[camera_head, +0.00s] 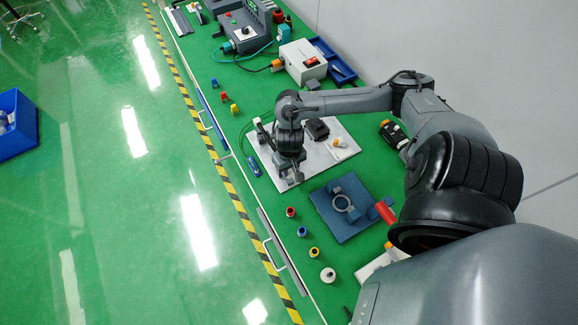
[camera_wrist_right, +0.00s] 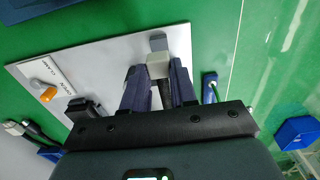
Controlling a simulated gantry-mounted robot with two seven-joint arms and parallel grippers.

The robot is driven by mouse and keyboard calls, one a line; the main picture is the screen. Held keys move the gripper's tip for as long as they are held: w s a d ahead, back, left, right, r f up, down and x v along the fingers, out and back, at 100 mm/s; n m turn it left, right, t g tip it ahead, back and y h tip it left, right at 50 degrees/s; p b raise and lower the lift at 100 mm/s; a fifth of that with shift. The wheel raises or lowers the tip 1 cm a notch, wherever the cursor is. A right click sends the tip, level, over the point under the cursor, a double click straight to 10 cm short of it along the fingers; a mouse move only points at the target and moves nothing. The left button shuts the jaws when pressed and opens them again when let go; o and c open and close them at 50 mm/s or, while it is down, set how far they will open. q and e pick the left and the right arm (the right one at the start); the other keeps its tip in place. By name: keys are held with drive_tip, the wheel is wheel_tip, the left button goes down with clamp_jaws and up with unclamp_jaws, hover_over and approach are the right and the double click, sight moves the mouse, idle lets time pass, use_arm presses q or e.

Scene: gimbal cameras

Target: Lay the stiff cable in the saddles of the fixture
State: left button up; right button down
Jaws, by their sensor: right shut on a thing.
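The fixture is a pale board (camera_head: 343,158) on the green bench; its corner and printed label also show in the wrist view (camera_wrist_right: 105,60). My right gripper (camera_head: 292,170) is low over its near-left part. In the wrist view my right gripper (camera_wrist_right: 158,85) has its two dark fingers closed in around a dark length of the stiff cable (camera_wrist_right: 166,95). A light grey block (camera_wrist_right: 158,66), possibly a saddle, sits at the fingertips; I cannot tell whether the cable lies in it. The rest of the cable is hidden by the gripper. My left gripper is out of view.
A black block (camera_head: 317,129) and an orange knob (camera_head: 338,142) stand on the board. A blue plate with a ring (camera_head: 335,222) lies nearby. Several small coloured parts line the front edge. A white box (camera_head: 303,62) stands further back.

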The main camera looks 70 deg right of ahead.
drive_tip(key=shift+f, duration=0.5)
idle(0.6)
drive_tip(key=shift+r+p, duration=0.1)
drive_tip(key=shift+p, duration=0.45)
idle(0.4)
drive_tip(key=shift+p, duration=0.4)
